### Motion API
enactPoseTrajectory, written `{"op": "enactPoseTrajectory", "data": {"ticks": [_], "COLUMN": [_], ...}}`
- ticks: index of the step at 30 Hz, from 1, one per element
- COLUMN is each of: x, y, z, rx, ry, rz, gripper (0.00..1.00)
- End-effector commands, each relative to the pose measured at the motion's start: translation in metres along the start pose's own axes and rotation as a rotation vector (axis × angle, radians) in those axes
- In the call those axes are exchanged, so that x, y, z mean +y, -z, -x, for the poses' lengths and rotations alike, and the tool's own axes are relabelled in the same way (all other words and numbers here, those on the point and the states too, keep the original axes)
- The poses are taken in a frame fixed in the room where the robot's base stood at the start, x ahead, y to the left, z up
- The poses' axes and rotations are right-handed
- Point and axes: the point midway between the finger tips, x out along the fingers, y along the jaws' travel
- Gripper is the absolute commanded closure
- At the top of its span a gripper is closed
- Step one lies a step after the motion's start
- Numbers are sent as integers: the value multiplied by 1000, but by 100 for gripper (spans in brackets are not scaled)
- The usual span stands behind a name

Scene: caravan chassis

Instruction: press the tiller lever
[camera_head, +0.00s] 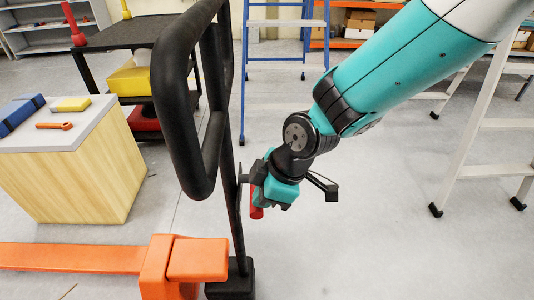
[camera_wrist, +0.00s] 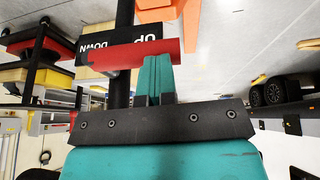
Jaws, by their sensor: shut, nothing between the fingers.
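The tiller is a black looped handle (camera_head: 165,110) on a thin black post at left centre in the head view. A red lever piece (camera_head: 256,212) shows small beside the post, partly hidden by my gripper (camera_head: 256,193). In the wrist view a black block (camera_wrist: 125,42) carries upside-down "UP" and "DOWN" lettering above a red strip (camera_wrist: 130,57). My teal gripper fingers (camera_wrist: 160,65) are closed together and empty, and their tips overlap the red strip. I cannot tell whether they touch it.
An orange fork (camera_head: 70,257) lies low at the left. A wooden cabinet (camera_head: 75,175) with tools on top stands behind it. A blue ladder (camera_head: 285,50) and a pale ladder (camera_head: 480,130) stand behind. The floor at right centre is clear.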

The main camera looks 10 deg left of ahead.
Motion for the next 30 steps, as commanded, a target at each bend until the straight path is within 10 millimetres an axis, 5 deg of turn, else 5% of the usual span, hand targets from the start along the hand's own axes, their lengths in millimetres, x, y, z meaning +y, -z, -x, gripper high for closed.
{"op": "enactPoseTrajectory", "data": {"ticks": [8, 18, 30], "x": [2, -38, -53], "y": [14, 4, 2], "z": [43, 99, 122], "rx": [0, 3, 1], "ry": [1, -1, 2], "rz": [4, 5, 5], "gripper": [100, 100, 100]}}
